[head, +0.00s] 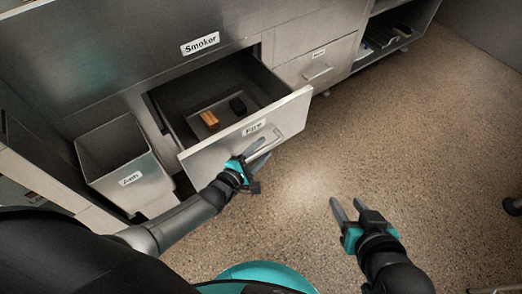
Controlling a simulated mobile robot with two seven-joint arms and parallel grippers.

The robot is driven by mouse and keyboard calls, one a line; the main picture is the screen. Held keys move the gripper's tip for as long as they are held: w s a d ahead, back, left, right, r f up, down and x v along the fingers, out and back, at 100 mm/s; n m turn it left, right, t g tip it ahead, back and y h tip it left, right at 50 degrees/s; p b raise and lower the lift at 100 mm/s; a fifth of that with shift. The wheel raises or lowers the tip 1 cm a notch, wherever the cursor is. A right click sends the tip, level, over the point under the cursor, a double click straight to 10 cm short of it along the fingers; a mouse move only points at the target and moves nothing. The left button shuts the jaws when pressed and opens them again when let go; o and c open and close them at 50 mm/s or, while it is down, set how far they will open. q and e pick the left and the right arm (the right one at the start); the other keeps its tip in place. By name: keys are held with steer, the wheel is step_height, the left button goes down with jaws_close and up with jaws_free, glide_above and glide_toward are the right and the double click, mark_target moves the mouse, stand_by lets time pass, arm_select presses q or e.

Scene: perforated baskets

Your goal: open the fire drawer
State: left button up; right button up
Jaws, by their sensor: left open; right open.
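The fire drawer (221,148), with a "Fire" label (254,127) on its pale front, stands pulled out of the metal cabinet below the "Smoker" label. Its inside shows a brown block (209,119) and a black object (237,105). A bar handle (284,143) is on its front. My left gripper (259,154) is open close to the drawer front, at the left part of the handle; I cannot tell whether it touches. My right gripper (350,210) is open and empty above the floor, to the right of the drawer.
A metal bin (128,178) labelled "Ash" stands left of the drawer. A second drawer (318,66) to the right is shut. An open shelf (388,45) holds items further right. The speckled floor (420,140) is clear in front and to the right.

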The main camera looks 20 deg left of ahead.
arm_select(q)
steer(key=shift+c, duration=0.4)
jaws_close()
stand_by(1.0)
